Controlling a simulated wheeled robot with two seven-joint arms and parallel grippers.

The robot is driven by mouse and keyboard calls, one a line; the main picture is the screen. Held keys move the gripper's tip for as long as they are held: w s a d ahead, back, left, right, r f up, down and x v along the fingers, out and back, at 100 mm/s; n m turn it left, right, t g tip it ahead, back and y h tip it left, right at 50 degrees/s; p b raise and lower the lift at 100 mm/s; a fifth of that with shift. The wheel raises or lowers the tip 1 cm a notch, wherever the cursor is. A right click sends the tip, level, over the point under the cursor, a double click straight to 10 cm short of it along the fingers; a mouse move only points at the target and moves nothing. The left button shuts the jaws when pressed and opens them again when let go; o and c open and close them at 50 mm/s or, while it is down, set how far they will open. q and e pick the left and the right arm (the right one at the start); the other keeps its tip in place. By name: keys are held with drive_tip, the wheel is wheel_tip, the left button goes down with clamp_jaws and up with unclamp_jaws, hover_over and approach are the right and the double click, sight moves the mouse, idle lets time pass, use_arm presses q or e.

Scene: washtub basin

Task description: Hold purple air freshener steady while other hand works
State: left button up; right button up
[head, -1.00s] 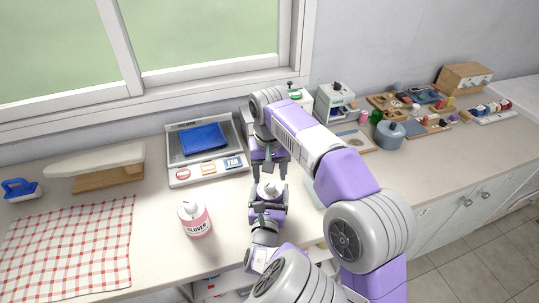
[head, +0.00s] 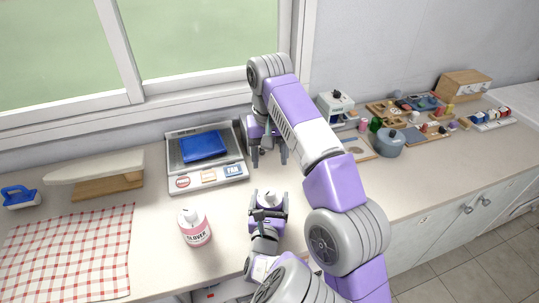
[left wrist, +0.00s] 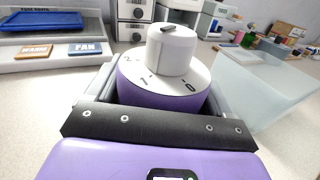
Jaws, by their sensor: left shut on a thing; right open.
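The purple air freshener (left wrist: 160,77) has a purple body and a white top with a raised white knob. In the left wrist view it stands upright between the fingers of my left gripper, which is shut on it. In the head view my left gripper (head: 268,203) is low in the middle of the counter, and mostly the white top of the air freshener (head: 268,197) shows. My right gripper (head: 268,154) is open and empty, above and beyond the air freshener and apart from it.
A pink-labelled bottle (head: 195,228) stands left of my left gripper. A grey panel (head: 236,171) with a blue tray (head: 204,146) lies behind it. A checked cloth (head: 75,255) covers the left counter. A pot (head: 389,143) and small items stand right.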

use_arm(q)
drive_tip(key=o, duration=1.1)
